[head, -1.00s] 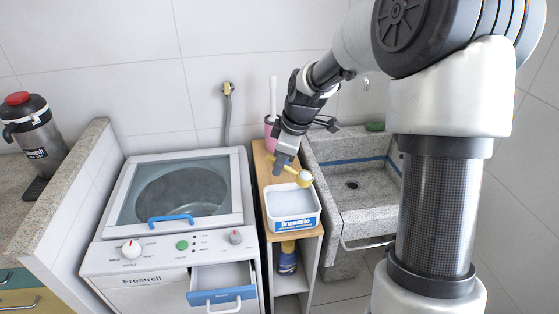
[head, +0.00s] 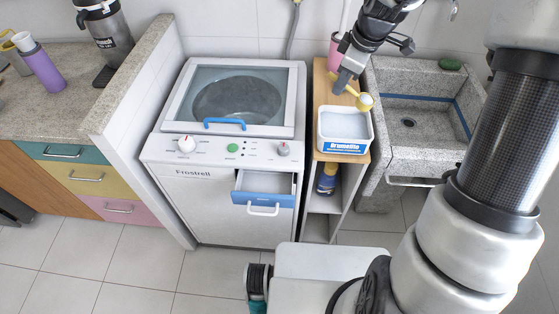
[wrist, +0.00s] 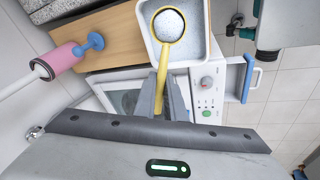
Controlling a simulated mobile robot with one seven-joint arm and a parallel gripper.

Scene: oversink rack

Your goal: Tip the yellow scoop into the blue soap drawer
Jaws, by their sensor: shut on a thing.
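My gripper (head: 344,83) is shut on the handle of the yellow scoop (head: 365,101). In the wrist view the scoop (wrist: 168,27) holds white powder and lies level over the tub, its handle between the fingers (wrist: 160,98). The white tub of powder (head: 345,127), with a blue label, stands on the wooden shelf just below the scoop. The blue-fronted soap drawer (head: 264,194) of the washing machine is pulled out, left of and lower than the tub. It also shows in the wrist view (wrist: 249,78).
The washing machine (head: 215,173) has a closed lid with a blue handle. A blue bottle (head: 327,179) stands on the lower shelf. A stone sink (head: 425,150) is at the right. The space above the drawer is clear.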

